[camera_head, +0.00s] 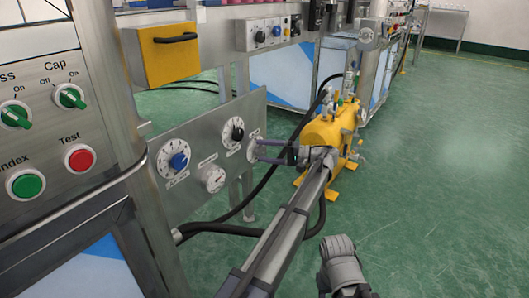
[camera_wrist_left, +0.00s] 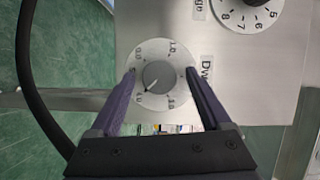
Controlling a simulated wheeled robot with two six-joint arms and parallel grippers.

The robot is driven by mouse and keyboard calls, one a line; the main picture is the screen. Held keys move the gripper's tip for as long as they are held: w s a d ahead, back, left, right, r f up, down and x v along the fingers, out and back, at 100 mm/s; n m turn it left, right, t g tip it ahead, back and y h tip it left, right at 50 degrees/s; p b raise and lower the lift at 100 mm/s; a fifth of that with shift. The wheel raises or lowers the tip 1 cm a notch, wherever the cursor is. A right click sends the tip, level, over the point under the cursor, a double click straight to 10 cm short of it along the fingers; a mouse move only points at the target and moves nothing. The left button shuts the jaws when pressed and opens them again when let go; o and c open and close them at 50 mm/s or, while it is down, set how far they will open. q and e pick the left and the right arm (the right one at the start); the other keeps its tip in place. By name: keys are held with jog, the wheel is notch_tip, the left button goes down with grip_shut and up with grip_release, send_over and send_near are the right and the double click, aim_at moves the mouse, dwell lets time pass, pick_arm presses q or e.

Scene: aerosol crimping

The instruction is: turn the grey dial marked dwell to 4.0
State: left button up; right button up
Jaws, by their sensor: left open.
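The grey dial (camera_wrist_left: 159,76) has a round grey knob on a pale scale disc, on a metal panel. In the head view the dial (camera_head: 253,148) is at the panel's right end, seen at a slant. My left gripper (camera_head: 264,151) is open in front of it. In the wrist view its two purple fingers lie on either side of the knob, with gaps between.
A yellow machine (camera_head: 325,130) stands on the green floor to the right. A black hose (camera_head: 282,160) runs behind my left arm.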

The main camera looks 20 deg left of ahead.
pick_arm(q)
jog(key=d, duration=0.7)
jog(key=shift+w+d+r, duration=0.15)
jog(key=shift+d, duration=0.1)
